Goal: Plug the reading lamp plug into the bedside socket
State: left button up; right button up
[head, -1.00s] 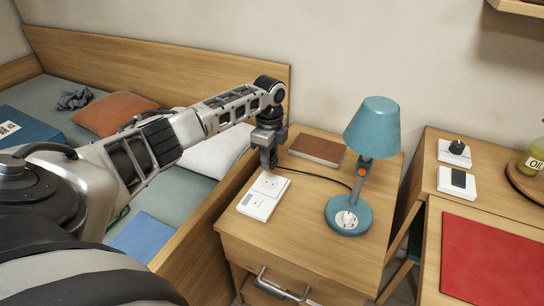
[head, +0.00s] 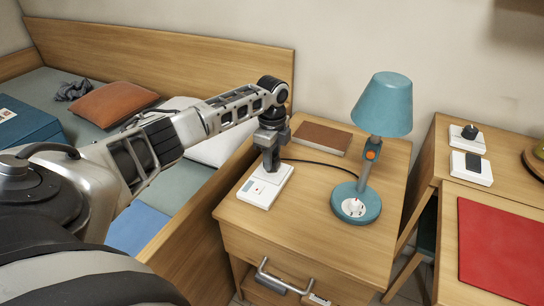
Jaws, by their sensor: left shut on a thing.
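The lamp (head: 385,107) has a teal shade and a round teal base and stands on the bedside cabinet (head: 310,215). Its dark cord (head: 318,163) runs left over the cabinet top to my left gripper (head: 271,163). The gripper points down and is shut on the plug, which the fingers hide. The white bedside socket block (head: 256,194) lies near the cabinet's left edge. My gripper is right over its far end and covers the outlet there; I cannot tell whether the plug touches it. My right gripper is not in view.
A brown book (head: 322,138) lies behind the socket block. At right, a desk carries two white plates with black fittings (head: 468,132) and a red mat (head: 498,245). The bed is at left. The cabinet's front top is clear.

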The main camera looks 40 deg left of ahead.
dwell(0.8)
pick_arm(q)
jog(key=shift+p, duration=0.5)
jog(key=shift+p, duration=0.4)
dwell(0.5)
dwell(0.5)
jog(key=shift+p, duration=0.35)
jog(key=shift+f+b, duration=0.35)
jog(key=shift+f, duration=0.3)
dwell(0.4)
